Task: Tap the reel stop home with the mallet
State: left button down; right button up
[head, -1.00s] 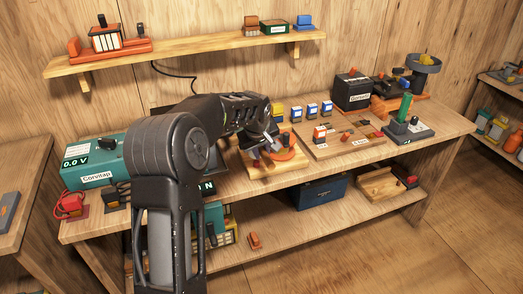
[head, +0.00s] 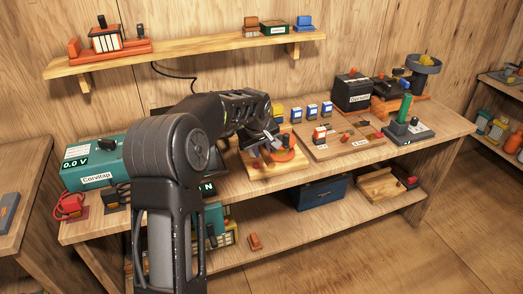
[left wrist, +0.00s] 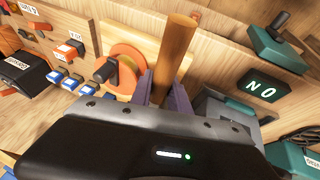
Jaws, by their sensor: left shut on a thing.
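My left gripper (head: 274,139) is over the wooden board (head: 257,171) near the middle of the bench. In the left wrist view its fingers (left wrist: 169,92) are shut on a brown wooden cylinder, which looks like the mallet's handle (left wrist: 175,45). The mallet's head is not clearly visible. The orange reel disc (head: 287,154) is on the board, just beside the gripper. In the left wrist view the orange disc (left wrist: 128,57) is left of the handle, with a dark knob (left wrist: 105,70) in front of it. I cannot make out the reel stop for certain. My right gripper is not in view.
Small blue-and-white boxes (head: 311,110) and a wooden board of parts (head: 345,145) are right of the gripper. A teal power unit (head: 95,165) is at the left. A black box (head: 351,91) stands at the back right. A shelf (head: 190,54) hangs above.

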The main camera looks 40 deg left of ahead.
pick_arm(q)
jog(key=shift+r+p, duration=1.3)
jog(key=shift+r, duration=0.8)
